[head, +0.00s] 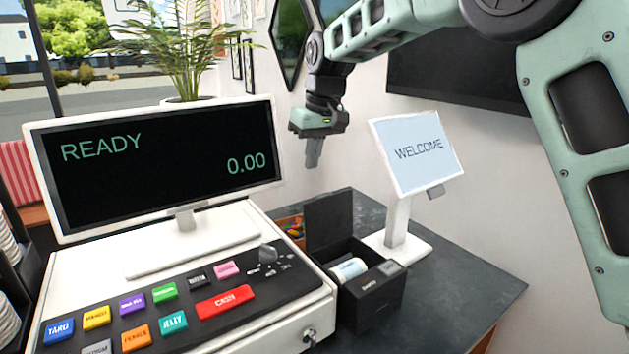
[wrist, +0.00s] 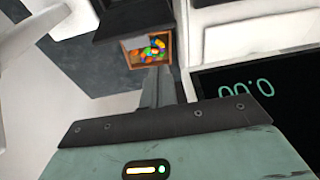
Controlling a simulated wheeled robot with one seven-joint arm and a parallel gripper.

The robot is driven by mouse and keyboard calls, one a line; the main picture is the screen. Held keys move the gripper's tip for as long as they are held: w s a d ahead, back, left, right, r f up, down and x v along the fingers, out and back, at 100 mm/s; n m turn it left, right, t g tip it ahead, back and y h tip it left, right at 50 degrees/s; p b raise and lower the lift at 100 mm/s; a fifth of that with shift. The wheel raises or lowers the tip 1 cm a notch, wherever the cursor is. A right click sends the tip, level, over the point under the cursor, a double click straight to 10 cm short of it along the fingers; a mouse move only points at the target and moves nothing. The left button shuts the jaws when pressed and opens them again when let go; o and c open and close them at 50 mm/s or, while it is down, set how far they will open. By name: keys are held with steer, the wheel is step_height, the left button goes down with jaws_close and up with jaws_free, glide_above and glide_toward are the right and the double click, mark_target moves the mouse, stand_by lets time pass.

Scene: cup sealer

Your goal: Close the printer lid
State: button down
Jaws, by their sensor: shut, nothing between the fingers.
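The black printer (head: 370,308) stands on the dark counter, right of the cash register. Its lid (head: 329,219) is open and stands upright at the back left of the body. A white paper roll (head: 348,269) shows inside. My gripper (head: 312,166) is above and behind the lid, pointing down, shut and empty, apart from the printer. In the wrist view my gripper (wrist: 160,80) points towards a small wooden box of colourful pieces, and a dark part that looks like the printer lid (wrist: 130,18) lies beyond it.
The register screen (head: 160,165) stands left of my gripper, and the welcome display (head: 415,152) stands close on the right. The wooden box (head: 292,228) sits behind the printer. The counter (head: 455,295) is clear at the front right.

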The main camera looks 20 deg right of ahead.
steer(key=w+d+r, duration=0.1)
steer(key=w+d, duration=0.1)
steer(key=w, duration=0.3)
step_height(320, 180, down, 9)
steer(key=s+p, duration=0.2)
steer(key=p, duration=0.3)
steer(key=shift+d+h, duration=0.3)
steer(key=shift+d, duration=0.15)
steer(key=shift+t+b, duration=0.3)
steer(key=shift+b, duration=0.15)
